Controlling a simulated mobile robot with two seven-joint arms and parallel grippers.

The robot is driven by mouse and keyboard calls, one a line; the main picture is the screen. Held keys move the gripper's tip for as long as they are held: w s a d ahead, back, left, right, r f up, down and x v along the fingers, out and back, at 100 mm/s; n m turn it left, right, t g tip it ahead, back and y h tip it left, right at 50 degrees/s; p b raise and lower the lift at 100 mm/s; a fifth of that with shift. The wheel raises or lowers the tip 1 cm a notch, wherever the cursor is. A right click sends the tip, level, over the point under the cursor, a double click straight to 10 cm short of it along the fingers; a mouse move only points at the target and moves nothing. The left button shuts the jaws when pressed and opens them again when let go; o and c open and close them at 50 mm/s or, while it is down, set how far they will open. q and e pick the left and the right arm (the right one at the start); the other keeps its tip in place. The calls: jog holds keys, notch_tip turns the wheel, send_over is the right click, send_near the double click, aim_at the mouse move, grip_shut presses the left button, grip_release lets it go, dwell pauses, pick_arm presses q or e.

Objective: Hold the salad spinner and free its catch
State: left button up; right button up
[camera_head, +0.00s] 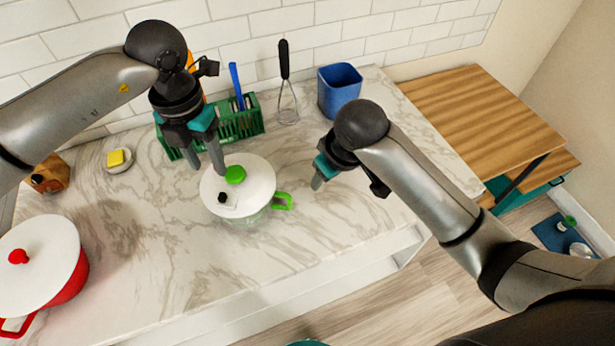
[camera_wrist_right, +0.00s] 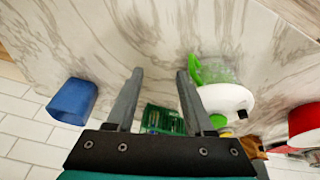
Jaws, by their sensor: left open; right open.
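The salad spinner (camera_head: 258,185) stands upright on the marble counter, with a white lid, a clear bowl and a green side handle (camera_head: 283,201). On its lid are a green knob (camera_head: 235,175) and a small black button (camera_head: 222,198). My left gripper (camera_head: 206,166) is open and empty at the lid's back left edge; whether it touches cannot be told. My right gripper (camera_head: 319,180) is empty, right of the handle and apart from it. The right wrist view shows its open fingers (camera_wrist_right: 160,76), with the spinner (camera_wrist_right: 232,103) to their right.
A green rack (camera_head: 240,124), a whisk (camera_head: 285,80) and a blue cup (camera_head: 339,88) are along the back wall. A red pot (camera_head: 72,280) with a white lid stands at front left. A sponge on a dish (camera_head: 118,160) is at left. The counter in front of the spinner is clear.

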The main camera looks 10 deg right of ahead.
jog(key=n+y, duration=0.1)
jog(key=y, duration=0.1)
send_near(291, 198)
jog(key=x, duration=1.2)
jog(key=shift+c, duration=0.2)
grip_shut()
dwell(1.5)
jog(key=shift+c, duration=0.5)
grip_release()
grip_shut()
